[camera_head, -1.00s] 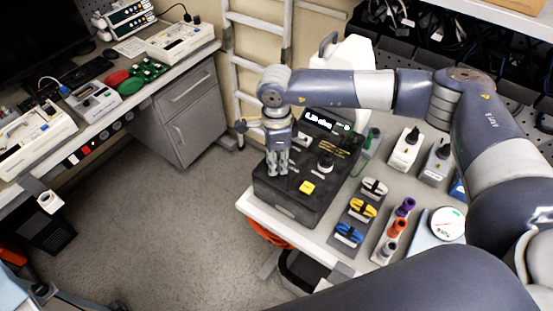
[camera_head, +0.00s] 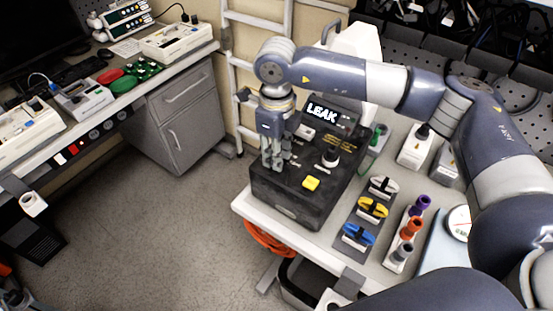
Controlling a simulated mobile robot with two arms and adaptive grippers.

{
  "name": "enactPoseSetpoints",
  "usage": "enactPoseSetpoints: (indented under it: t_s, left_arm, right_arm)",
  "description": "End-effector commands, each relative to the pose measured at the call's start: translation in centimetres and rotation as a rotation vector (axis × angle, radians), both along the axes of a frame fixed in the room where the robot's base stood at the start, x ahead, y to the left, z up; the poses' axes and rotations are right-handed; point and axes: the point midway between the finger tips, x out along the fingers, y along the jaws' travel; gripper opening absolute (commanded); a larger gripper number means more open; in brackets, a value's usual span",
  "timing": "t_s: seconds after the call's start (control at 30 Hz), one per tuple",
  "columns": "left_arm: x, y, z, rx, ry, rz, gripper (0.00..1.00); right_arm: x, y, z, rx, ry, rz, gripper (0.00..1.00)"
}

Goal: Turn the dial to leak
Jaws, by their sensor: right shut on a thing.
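A black tester box (camera_head: 298,208) stands on the white table at the center. Its small display (camera_head: 322,114) reads LEAK. On its sloped top are a yellow button (camera_head: 311,183) and a black dial with a light marking (camera_head: 330,156). My right gripper (camera_head: 271,163) points down at the left part of the box top. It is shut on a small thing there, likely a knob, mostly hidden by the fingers. My left gripper is not in view.
Blue, yellow and white clamps (camera_head: 358,235) and colored cylinders (camera_head: 411,228) sit right of the box. A white jug (camera_head: 352,57) stands behind it. A bench (camera_head: 150,66) with devices is at the left, with open floor between.

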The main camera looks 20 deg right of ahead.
Motion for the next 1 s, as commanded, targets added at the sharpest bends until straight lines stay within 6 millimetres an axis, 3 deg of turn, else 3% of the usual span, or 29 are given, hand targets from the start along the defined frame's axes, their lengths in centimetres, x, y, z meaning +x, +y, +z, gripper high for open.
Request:
enactPoseSetpoints:
  t_s: [0.2,0.77,0.8,0.87,1.0]
  left_arm:
    - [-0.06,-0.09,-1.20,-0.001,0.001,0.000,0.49]
    - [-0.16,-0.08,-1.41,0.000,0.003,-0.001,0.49]
    - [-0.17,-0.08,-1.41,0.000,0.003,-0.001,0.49]
    - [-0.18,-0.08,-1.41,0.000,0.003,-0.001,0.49]
    - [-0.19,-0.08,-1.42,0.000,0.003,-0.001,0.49]
  right_arm:
    - [0.10,0.04,-0.01,0.002,-0.004,-0.083,0.01]
    - [0.13,0.06,0.21,0.003,-0.004,-0.117,0.01]
    - [0.13,0.06,0.21,0.003,-0.004,-0.117,0.30]
    - [0.13,0.04,0.20,0.002,-0.005,-0.116,0.43]
    - [0.08,0.03,0.13,0.001,-0.003,-0.116,0.47]
